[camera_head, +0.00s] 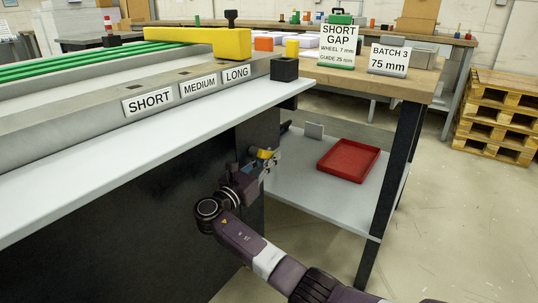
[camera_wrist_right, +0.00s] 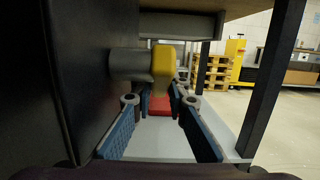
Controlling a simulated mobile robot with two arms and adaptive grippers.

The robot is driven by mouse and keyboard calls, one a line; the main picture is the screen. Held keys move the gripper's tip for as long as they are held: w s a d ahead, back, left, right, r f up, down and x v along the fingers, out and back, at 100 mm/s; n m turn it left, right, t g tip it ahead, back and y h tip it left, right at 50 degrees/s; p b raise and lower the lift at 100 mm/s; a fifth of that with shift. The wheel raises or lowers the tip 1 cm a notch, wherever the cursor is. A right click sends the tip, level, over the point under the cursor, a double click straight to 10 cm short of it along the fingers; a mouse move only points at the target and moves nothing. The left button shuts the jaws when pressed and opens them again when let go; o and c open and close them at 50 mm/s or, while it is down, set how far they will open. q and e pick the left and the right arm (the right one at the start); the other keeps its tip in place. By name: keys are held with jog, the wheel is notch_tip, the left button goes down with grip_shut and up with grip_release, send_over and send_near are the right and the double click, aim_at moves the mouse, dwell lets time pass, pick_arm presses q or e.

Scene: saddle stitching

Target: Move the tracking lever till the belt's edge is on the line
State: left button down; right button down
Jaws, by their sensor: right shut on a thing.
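My right gripper (camera_head: 264,166) reaches in under the front edge of the machine table, beside its dark side panel. It is shut on a yellow lever handle (camera_head: 265,154). In the right wrist view the yellow handle (camera_wrist_right: 163,64) stands at the end of a grey cylinder (camera_wrist_right: 129,65) coming from the dark panel, with the fingertips (camera_wrist_right: 161,92) at its lower end. Green belts (camera_head: 85,60) run along the machine top at the upper left. I cannot make out a belt edge line. My left gripper is not in view.
A red tray (camera_head: 349,160) lies on the grey lower shelf (camera_head: 310,188), right of my gripper. A dark table leg (camera_head: 391,190) stands farther right. Pallets (camera_head: 497,115) are at the far right.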

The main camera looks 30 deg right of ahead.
dwell(0.3)
jog(key=c, duration=2.2)
grip_release()
jog(key=shift+o, duration=0.2)
jog(key=v, duration=1.2)
jog(key=shift+s+f, duration=0.1)
jog(key=shift+f, duration=0.05)
